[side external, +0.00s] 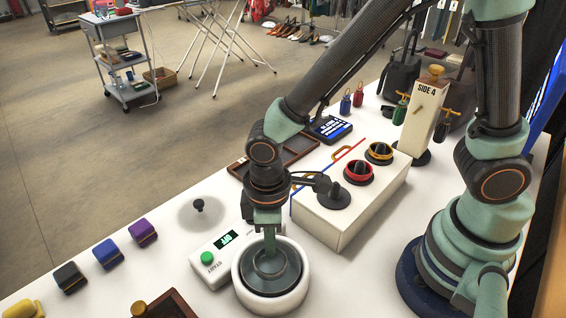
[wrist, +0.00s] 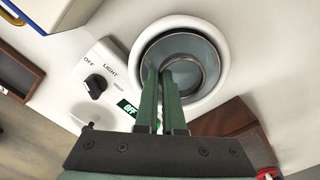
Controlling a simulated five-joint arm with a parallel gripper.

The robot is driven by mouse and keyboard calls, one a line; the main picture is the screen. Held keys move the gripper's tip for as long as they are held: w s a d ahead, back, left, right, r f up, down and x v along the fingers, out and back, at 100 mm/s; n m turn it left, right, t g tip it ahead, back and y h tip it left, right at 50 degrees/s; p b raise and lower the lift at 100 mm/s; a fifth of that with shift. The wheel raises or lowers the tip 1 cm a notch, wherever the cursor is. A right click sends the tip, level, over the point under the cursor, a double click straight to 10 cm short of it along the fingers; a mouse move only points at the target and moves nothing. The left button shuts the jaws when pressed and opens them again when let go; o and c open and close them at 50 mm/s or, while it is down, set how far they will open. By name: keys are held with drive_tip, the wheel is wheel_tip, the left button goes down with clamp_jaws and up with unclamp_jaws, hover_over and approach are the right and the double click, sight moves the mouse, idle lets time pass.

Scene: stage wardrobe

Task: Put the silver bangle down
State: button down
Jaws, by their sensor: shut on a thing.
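My gripper (side external: 269,250) points down into a round white basin (side external: 240,284) with a grey, steel-like inside. The wrist view shows my gripper's green fingers (wrist: 162,75) close together over the left part of the basin's opening (wrist: 222,60), with their tips inside the rim. The fingers are shut on the silver bangle, but it is too small and too grey against the basin to make out its outline or whether it touches the bottom.
A white control box (side external: 222,254) with a green button and an OFF display adjoins the basin. A white box with dials (side external: 333,225) stands behind. Purple, blue and black cases (side external: 108,254) line the left.

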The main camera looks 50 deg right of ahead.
sight(272, 266)
drive_tip(key=shift+f, duration=2.1)
drive_tip(key=shift+f, duration=0.1)
drive_tip(key=c, duration=1.3)
unclamp_jaws()
wheel_tip(272, 266, up, 12)
drive_tip(key=d+r+m+t, duration=0.2)
drive_tip(key=d+r+m, duration=0.1)
drive_tip(key=d, duration=0.3)
drive_tip(key=w+d+r+m+t, duration=0.1)
drive_tip(key=d+r+m, duration=0.2)
drive_tip(key=d, duration=0.4)
drive_tip(key=w+d+r+m+t, duration=0.1)
drive_tip(key=d+r+m+t, duration=0.1)
drive_tip(key=d+r, duration=0.3)
drive_tip(key=shift+d+r+m+t, duration=0.15)
drive_tip(key=shift+d+m, duration=0.1)
drive_tip(key=shift+d, duration=0.2)
drive_tip(key=shift+d+r+m+t, duration=0.15)
drive_tip(key=shift+d+m, duration=0.1)
drive_tip(key=shift+d, duration=0.15)
